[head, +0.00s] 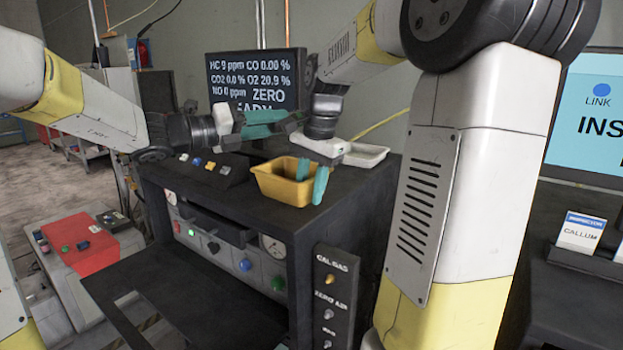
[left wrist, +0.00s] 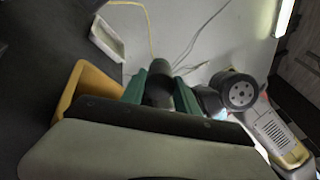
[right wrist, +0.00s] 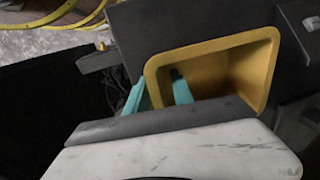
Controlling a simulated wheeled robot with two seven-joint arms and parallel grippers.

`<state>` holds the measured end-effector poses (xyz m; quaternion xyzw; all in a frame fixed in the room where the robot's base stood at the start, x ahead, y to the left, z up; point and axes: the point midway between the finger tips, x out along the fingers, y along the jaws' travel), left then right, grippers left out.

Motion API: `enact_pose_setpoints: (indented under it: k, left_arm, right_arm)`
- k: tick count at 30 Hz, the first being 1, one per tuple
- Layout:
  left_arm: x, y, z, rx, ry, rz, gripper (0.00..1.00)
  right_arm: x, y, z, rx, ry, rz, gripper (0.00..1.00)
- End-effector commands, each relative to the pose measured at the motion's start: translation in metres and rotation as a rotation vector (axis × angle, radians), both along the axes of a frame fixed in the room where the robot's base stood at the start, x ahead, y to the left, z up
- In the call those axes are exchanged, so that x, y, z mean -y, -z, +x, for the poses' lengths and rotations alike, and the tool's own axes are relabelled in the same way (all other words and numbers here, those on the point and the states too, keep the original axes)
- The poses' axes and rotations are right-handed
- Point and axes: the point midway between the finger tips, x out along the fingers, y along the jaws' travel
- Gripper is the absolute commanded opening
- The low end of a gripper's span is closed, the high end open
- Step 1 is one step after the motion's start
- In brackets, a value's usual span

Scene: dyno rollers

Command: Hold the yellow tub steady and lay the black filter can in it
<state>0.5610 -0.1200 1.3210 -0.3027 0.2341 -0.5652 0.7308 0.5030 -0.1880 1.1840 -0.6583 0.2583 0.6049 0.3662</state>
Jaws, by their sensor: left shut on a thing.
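The yellow tub (head: 278,186) stands on top of the dark bench cabinet. My right gripper (head: 312,184) is at the tub's right end. One teal finger is inside the tub and the other outside, with the wall between them. The right wrist view shows the fingers (right wrist: 160,92) apart, astride the wall of the tub (right wrist: 240,62). My left gripper (head: 270,122) is above and behind the tub, shut on the black filter can (left wrist: 158,88). The can sits between both teal fingers in the left wrist view, its lower part hidden by the gripper body.
A white tray (head: 365,155) lies on the cabinet top behind the tub. A monitor (head: 252,80) stands behind my left gripper. A small panel with coloured knobs (head: 208,168) is left of the tub. My right arm fills the right middle of the head view.

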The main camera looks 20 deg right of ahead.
Motion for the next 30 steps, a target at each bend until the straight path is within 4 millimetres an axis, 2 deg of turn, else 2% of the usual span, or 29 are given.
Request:
enact_pose_setpoints:
  k: [7, 12, 30]
  left_arm:
    - [0.0000, -0.0003, 0.0000, 0.000, 0.000, 0.000, 0.00]
    - [0.0000, -0.0003, 0.0000, 0.000, 0.000, 0.000, 0.00]
    - [0.0000, -0.0003, 0.0000, 0.000, 0.000, 0.000, 0.00]
  right_arm:
    - [0.0000, 0.0010, 0.0001, -0.001, 0.000, -0.001, 0.29]
    - [0.0000, 0.0009, 0.0000, -0.001, 0.000, -0.001, 0.00]
    - [0.0002, 0.0010, -0.0003, -0.002, 0.000, -0.001, 0.00]
